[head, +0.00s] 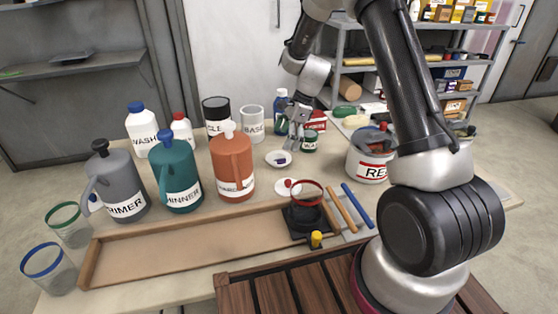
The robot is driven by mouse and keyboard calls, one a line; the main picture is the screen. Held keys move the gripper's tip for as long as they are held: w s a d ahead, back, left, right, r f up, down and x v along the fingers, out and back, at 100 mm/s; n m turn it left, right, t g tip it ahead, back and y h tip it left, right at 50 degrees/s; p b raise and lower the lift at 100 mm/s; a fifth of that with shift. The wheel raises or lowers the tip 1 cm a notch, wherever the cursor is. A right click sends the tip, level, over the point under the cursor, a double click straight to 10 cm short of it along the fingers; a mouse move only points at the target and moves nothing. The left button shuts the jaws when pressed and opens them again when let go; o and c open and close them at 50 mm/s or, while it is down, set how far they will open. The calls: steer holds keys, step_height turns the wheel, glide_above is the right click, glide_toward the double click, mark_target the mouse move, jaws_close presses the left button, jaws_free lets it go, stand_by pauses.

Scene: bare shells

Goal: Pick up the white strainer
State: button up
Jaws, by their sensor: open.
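No object is plainly a white strainer. Two small white round pieces could be it: a white disc with a dark blue part (273,161) on the table below my gripper, and a white disc with a red part (282,188) nearer the front. I cannot tell which, if either, is the strainer. My gripper (294,139) is open and points down at the back of the table, above and right of the blue-marked disc, close to a small dark green labelled jar (310,142). The fingertips are small, and I cannot tell whether they touch anything.
Grey, teal and orange jugs (232,166) stand left. A red-rimmed round vessel (307,193) sits over a black square base near the long wooden tray (160,272). A white bucket (360,170) stands right. Bottles and a clear cup (252,122) stand behind; the tray's left part is clear.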

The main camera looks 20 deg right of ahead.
mark_target(279, 154)
steer(key=x, duration=0.6)
steer(key=shift+f, duration=0.35)
steer(key=c, duration=0.8)
